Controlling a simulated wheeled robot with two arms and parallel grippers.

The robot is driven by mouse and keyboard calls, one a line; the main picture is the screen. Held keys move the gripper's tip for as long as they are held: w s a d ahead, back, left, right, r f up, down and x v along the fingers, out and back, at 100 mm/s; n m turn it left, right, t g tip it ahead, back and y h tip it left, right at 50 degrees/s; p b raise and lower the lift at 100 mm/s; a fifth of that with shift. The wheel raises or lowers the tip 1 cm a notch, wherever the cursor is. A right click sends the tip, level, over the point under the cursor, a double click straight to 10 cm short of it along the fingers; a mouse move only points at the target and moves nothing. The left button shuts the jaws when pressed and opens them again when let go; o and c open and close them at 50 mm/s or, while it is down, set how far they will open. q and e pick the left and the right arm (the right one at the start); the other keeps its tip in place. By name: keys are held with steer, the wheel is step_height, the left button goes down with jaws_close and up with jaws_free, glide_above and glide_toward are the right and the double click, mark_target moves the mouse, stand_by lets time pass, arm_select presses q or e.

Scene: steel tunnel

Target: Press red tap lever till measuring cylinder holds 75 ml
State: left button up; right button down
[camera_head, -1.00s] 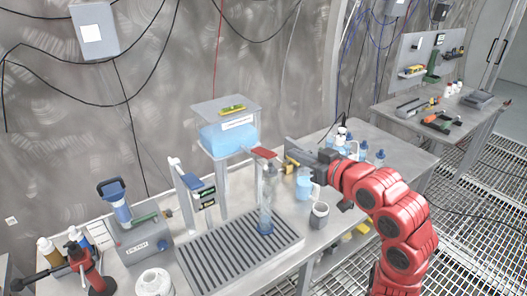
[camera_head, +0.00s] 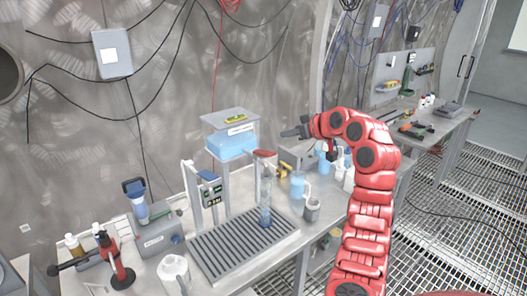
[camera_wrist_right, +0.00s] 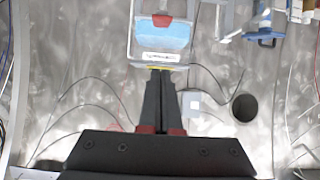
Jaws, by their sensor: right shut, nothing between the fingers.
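The red tap lever (camera_head: 265,153) sticks out to the right of the clear tank (camera_head: 229,145), which holds blue liquid. The lever also shows in the right wrist view (camera_wrist_right: 162,20), beyond my fingertips. The tall clear measuring cylinder (camera_head: 265,198) stands upright on the slotted drip tray (camera_head: 215,252), below the lever. Blue shows in its lower part, but its level and marks are too small to read. My right gripper (camera_head: 286,133) is shut and empty, above and right of the lever, apart from it. In the right wrist view its fingers (camera_wrist_right: 159,90) lie together. My left gripper is not in view.
A grey cup (camera_head: 312,210) and a jug of blue liquid (camera_head: 298,186) stand right of the tray. A grey box with a blue-topped device (camera_head: 158,237) and a red stand (camera_head: 116,262) stand at the left. Small bottles stand behind the jug.

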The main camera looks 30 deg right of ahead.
steer(key=p, duration=0.5)
glide_above(272, 154)
steer(key=f, duration=0.4)
steer(key=shift+w+a, duration=0.2)
steer(key=shift+w, duration=0.05)
step_height(272, 154, down, 3)
steer(key=shift+s+f+p, duration=0.1)
steer(key=shift+f+p, duration=0.05)
steer(key=shift+p, duration=0.85)
steer(key=shift+s+d+f, duration=0.1)
steer(key=shift+s+f, duration=0.1)
steer(key=shift+f, duration=0.45)
steer(key=shift+f, duration=0.1)
